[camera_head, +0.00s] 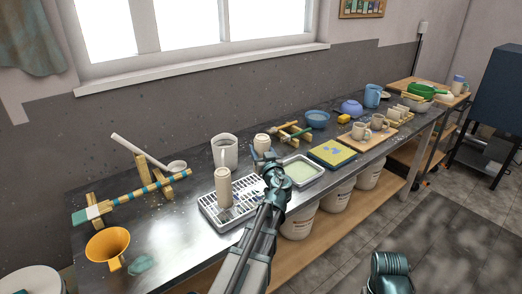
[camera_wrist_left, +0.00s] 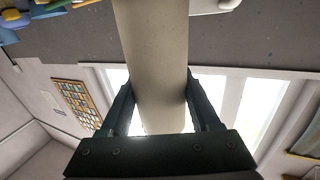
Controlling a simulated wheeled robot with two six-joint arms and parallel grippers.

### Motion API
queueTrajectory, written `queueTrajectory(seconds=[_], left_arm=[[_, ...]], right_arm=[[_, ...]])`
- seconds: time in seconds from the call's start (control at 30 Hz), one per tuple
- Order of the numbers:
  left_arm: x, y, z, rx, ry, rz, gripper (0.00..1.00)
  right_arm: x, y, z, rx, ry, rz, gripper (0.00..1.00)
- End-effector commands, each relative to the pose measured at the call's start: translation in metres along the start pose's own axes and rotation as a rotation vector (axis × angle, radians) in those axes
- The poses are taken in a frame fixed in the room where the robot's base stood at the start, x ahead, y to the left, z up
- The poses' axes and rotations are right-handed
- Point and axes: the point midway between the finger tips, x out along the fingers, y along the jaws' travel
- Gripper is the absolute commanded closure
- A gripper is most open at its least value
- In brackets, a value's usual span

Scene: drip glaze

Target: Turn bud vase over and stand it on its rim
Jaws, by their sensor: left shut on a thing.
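My left gripper (camera_head: 268,163) is shut on a plain beige cylindrical piece (camera_head: 262,142), which looks like the bud vase. In the left wrist view the vase (camera_wrist_left: 155,60) runs lengthwise between both fingers of the gripper (camera_wrist_left: 160,108). In the head view it looks roughly upright above the bench, its lower part hidden by the gripper. I cannot tell which end is its rim. A similar beige bottle-like piece (camera_head: 224,188) stands on the wire rack (camera_head: 240,212), left of the gripper. My right gripper is not in view.
A pale grey pitcher (camera_head: 224,150) stands behind the rack. A yellow funnel (camera_head: 107,246) stands at the left. Bare metal bench (camera_head: 175,225) shows left of the rack.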

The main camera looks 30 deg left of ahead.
Motion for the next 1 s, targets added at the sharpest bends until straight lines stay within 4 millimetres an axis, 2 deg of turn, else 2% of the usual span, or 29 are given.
queueTrajectory(seconds=[0.03,0.5,0.7,1.0], left_arm=[[0.000,0.000,0.008,-0.058,0.000,0.000,1.00],[0.000,0.002,0.051,-0.043,0.000,0.000,1.00],[0.000,0.002,0.061,-0.042,0.000,0.000,1.00],[0.000,0.002,0.064,-0.042,0.000,0.000,1.00]], right_arm=[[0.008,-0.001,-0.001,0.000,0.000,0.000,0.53],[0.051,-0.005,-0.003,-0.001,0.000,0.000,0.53],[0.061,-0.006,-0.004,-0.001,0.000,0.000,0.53],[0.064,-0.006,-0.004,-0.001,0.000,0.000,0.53]])
